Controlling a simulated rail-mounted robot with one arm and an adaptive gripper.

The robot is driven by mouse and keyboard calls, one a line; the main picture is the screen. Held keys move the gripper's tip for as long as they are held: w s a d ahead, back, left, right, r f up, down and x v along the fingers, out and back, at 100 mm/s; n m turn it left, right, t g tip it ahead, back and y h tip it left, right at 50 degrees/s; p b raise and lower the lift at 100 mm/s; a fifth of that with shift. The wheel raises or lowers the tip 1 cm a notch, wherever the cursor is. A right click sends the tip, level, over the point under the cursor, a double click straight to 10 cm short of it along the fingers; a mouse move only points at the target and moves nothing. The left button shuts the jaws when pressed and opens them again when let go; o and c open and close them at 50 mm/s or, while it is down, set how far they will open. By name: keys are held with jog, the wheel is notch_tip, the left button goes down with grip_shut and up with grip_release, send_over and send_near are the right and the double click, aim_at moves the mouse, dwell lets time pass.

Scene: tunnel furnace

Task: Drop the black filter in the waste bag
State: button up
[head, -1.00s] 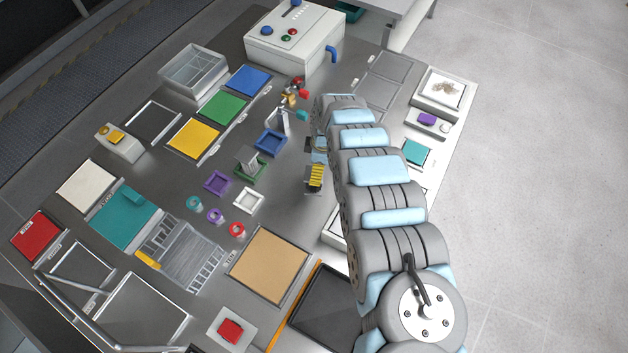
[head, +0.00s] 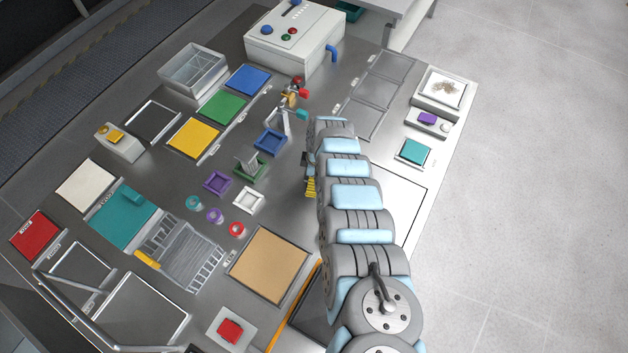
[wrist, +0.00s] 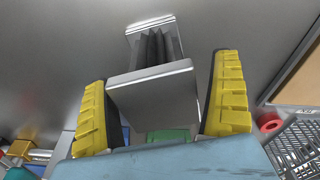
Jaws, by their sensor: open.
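In the wrist view a black pleated filter (wrist: 158,50) sits between two pale end plates, with the nearer plate (wrist: 150,86) between my gripper's yellow fingers. My gripper (wrist: 162,72) is open, with a finger on each side of this piece and narrow gaps showing. I cannot tell whether the piece touches the table. In the head view my gripper (head: 310,187) is mostly hidden by my arm, and the filter is hidden there too. I cannot make out a waste bag in either view.
A green frame (head: 251,168), purple frame (head: 217,183), white frame (head: 248,200) and red ring (head: 237,229) lie left of my gripper. A tan board (head: 269,264) is nearer. Padlocks (head: 291,98) and a control box (head: 294,40) stand behind. Bare metal lies around the gripper.

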jog(key=shift+w+f, duration=0.1)
jog(key=shift+f, duration=0.3)
jog(key=c, duration=1.4)
jog(key=shift+o, duration=0.2)
